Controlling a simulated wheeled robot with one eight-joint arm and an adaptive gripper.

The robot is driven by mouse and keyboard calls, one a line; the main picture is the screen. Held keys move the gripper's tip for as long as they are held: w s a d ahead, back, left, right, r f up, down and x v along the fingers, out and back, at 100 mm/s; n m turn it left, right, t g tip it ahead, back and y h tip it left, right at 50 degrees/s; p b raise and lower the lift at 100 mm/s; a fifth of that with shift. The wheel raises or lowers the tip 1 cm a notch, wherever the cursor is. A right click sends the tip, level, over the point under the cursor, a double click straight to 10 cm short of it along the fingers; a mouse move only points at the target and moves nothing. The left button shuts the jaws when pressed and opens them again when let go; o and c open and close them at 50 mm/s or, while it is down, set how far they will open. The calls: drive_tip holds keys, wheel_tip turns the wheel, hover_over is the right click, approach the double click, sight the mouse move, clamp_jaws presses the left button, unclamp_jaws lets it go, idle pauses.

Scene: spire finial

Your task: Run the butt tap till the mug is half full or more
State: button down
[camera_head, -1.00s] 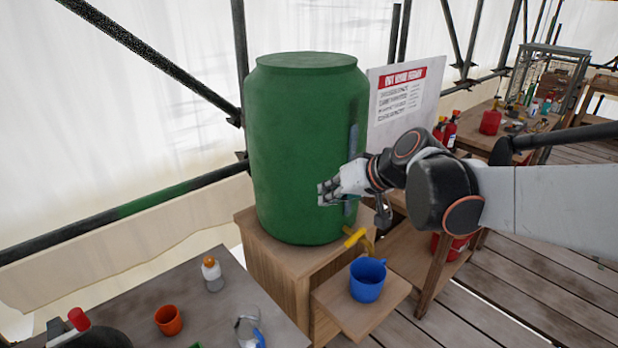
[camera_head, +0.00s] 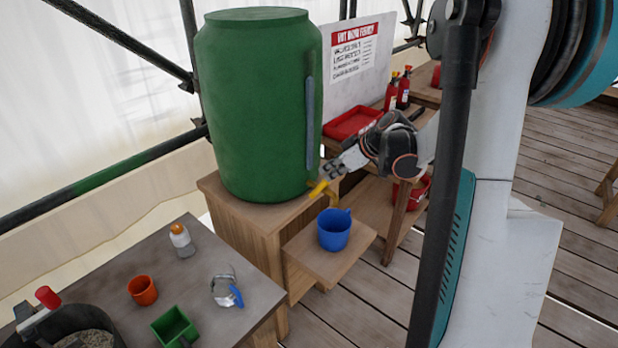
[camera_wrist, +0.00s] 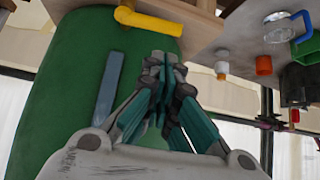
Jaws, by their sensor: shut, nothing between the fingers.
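The green water butt (camera_head: 255,110) stands upright on a wooden stand at the left of the head view. Its yellow tap (camera_head: 319,188) sticks out low on the butt's right side, and it also shows in the wrist view (camera_wrist: 150,20). The blue mug (camera_head: 334,229) stands upright on a low wooden shelf under the tap; I cannot see any water in it. My gripper (camera_head: 332,172) is shut and empty, just above and beside the tap's lever. In the wrist view the fingertips (camera_wrist: 163,60) lie close together near the tap, with a small gap.
A side table (camera_head: 200,285) at the lower left holds an orange cup (camera_head: 142,290), a green box (camera_head: 174,328), a glass jug (camera_head: 226,290) and a small bottle (camera_head: 181,240). A red tray (camera_head: 352,122) and extinguishers stand behind my gripper.

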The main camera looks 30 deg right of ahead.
sight(319, 188)
drive_tip(key=b+x, duration=0.2)
drive_tip(key=x, duration=0.7)
